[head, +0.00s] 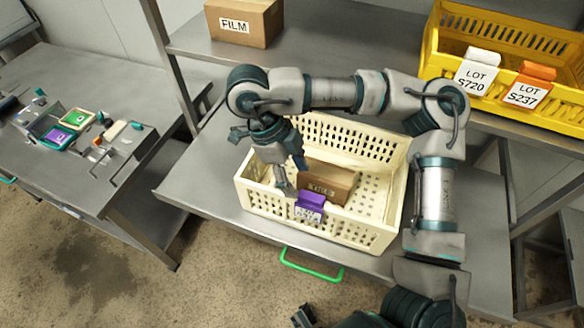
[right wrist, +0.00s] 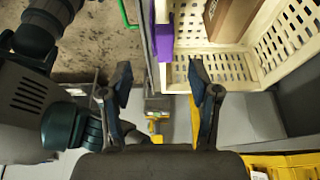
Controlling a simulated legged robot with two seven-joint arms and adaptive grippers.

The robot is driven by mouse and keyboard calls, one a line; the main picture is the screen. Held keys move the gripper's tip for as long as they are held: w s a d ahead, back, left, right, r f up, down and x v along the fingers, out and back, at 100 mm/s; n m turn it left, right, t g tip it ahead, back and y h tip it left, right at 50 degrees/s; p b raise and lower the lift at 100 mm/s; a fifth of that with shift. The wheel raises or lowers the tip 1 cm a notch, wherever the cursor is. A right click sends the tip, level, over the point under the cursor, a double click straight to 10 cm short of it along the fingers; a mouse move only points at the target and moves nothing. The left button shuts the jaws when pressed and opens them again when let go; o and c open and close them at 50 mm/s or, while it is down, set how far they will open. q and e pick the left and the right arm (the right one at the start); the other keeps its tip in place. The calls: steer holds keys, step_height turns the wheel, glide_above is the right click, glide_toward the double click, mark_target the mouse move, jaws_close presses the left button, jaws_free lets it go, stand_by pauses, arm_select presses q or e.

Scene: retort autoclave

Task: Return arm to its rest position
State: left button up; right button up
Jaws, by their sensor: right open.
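My right arm (head: 330,94) rises from the lower right, bends over the crate and hangs down at its left end. My right gripper (head: 291,174) points down at the front left of the cream crate (head: 375,236). In the right wrist view the right gripper (right wrist: 161,82) has its fingers spread with nothing between them. A purple tag (head: 309,202) hangs on the crate's front rim, close to the fingers; its lettering is too small to read. A brown carton (head: 328,180) lies inside the crate.
The crate stands on a metal table (head: 190,191) with a green handle (head: 312,270) in front. A yellow crate (head: 440,62) with two lot tags and a FILM box (head: 243,24) stand on the shelf behind. A side bench (head: 85,85) at left holds small items.

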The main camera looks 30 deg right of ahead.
steer(key=shift+v, duration=0.95)
steer(key=shift+d+f, duration=0.1)
steer(key=shift+d, duration=0.1)
